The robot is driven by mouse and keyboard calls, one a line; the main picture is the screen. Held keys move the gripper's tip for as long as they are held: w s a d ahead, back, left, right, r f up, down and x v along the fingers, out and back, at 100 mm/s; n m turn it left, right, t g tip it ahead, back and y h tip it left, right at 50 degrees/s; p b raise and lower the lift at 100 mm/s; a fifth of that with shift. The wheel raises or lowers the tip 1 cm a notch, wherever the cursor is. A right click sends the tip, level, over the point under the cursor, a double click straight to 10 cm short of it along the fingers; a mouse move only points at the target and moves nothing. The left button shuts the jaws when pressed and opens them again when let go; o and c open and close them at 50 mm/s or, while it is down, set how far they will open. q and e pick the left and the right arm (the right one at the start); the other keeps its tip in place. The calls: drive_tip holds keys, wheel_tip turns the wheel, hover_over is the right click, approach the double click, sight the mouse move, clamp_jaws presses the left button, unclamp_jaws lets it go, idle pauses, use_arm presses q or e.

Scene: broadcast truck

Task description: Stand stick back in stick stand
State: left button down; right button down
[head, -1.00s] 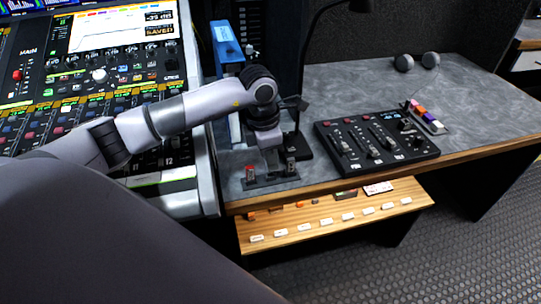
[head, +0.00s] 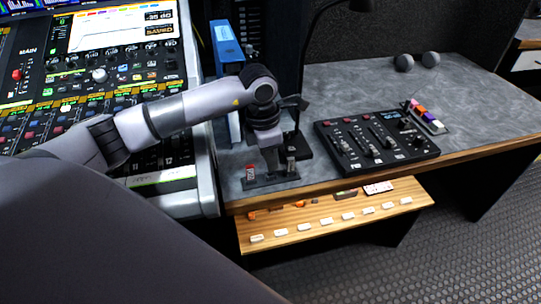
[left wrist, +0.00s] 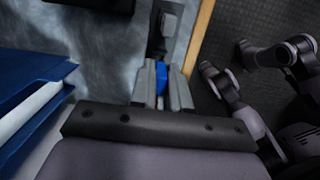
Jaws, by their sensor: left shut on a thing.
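My left gripper (head: 271,163) points down over the stick stand (head: 262,184), a small dark holder near the desk's front left corner. In the left wrist view the gripper (left wrist: 161,90) is shut on a blue stick (left wrist: 161,77). The blue stick is hidden in the head view, so I cannot tell whether its lower end touches the stand.
A black fader panel (head: 376,143) lies to the right, with a lamp base (head: 303,146) close behind the gripper. A blue binder (head: 227,45) stands behind, and the mixing console (head: 205,170) borders the left. A wooden shelf (head: 330,215) juts out below the desk edge.

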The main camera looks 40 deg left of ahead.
use_arm(q)
drive_tip(key=shift+f+b, duration=1.05)
drive_tip(key=shift+f, duration=0.3)
drive_tip(key=c, duration=1)
unclamp_jaws()
drive_tip(key=shift+r, duration=0.1)
drive_tip(key=shift+c, duration=0.2)
drive_tip(key=r, duration=0.7)
drive_tip(key=shift+s+a+p, duration=0.3)
drive_tip(key=shift+s+p, duration=0.05)
drive_tip(key=shift+d, duration=0.1)
